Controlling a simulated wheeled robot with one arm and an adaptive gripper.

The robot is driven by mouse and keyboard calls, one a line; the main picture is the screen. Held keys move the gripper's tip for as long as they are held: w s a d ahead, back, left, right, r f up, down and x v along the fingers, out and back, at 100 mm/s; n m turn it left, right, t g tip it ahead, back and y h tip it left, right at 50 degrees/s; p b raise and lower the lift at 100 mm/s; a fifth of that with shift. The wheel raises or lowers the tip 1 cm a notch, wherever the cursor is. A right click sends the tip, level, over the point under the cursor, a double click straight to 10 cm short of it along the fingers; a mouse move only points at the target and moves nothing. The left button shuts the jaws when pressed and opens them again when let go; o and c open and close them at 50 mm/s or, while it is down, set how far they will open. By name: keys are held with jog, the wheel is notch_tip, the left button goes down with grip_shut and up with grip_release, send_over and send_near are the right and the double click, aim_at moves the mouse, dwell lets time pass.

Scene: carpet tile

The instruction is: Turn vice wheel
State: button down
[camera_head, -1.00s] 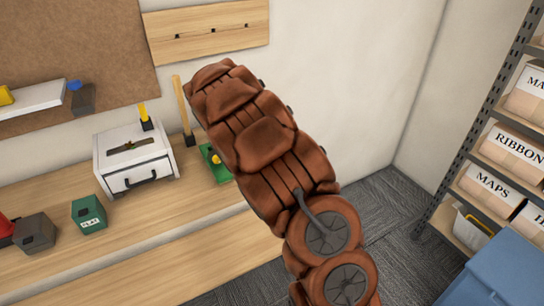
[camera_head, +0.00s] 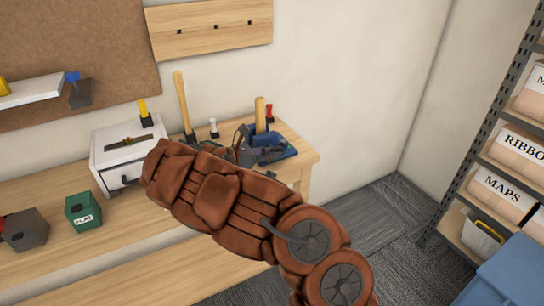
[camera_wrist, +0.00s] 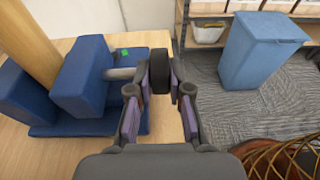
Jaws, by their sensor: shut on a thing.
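The blue vice (camera_wrist: 85,75) stands on the wooden bench in the wrist view, with an upright wooden piece (camera_wrist: 28,45) between its jaws. A grey shaft leads from it to the dark vice wheel (camera_wrist: 160,73). My gripper (camera_wrist: 161,86) has one finger on each side of the wheel and is shut on it. In the head view the vice (camera_head: 266,136) is at the bench's right end, the wooden piece (camera_head: 260,113) upright in it. My arm and gripper (camera_head: 243,148) partly cover it there, and the wheel is hard to make out.
A white drawer box (camera_head: 125,150), a green box (camera_head: 83,210) and a grey box (camera_head: 25,230) stand left on the bench. Upright tools stand along the wall. A blue bin (camera_wrist: 258,50) and shelving (camera_head: 470,180) are to the right, over carpeted floor.

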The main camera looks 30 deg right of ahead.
aim_at(272, 150)
jog(key=shift+h, duration=0.3)
jog(key=c, duration=1.1)
grip_release()
notch_tip(272, 150, up, 10)
